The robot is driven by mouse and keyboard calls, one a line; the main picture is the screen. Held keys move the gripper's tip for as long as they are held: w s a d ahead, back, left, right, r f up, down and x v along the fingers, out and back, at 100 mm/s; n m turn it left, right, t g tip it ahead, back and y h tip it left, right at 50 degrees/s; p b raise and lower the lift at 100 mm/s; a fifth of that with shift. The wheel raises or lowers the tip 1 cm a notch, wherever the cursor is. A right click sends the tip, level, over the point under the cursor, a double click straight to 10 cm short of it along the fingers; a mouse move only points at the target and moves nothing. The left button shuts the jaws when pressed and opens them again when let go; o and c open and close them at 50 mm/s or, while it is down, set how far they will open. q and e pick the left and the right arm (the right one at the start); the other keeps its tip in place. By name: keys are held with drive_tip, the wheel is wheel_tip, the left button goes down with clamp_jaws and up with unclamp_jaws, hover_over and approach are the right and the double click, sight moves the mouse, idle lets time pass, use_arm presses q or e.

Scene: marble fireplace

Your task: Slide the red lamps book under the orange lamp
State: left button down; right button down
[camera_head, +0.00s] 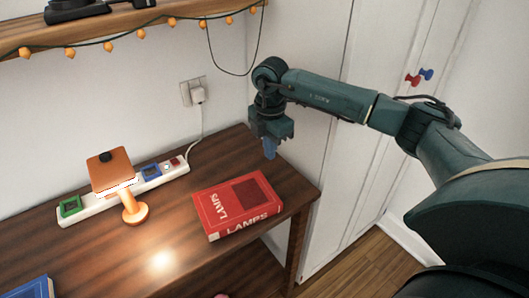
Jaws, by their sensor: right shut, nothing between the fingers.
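The red book (237,205) marked "LAMPS" lies flat on the wooden table near its right end. Its spine faces the front edge. The small orange lamp (131,208) stands on the table to the left of the book, apart from it, with its square shade above a round foot. My right gripper (269,150) points down above the table's back right corner, behind and right of the book. It is shut and empty, and it does not appear to touch the book. My left gripper is not in view.
A white power strip (98,204) with colored sockets lies behind the lamp, its cord running to a wall outlet (194,92). A blue book (35,289) is at the lower left. A shelf (110,27) with string lights hangs above. White cabinet doors (346,150) stand right of the table.

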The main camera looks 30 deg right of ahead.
sight(269, 181)
wheel_tip(269, 181, down, 8)
drive_tip(key=shift+a+f, duration=0.1)
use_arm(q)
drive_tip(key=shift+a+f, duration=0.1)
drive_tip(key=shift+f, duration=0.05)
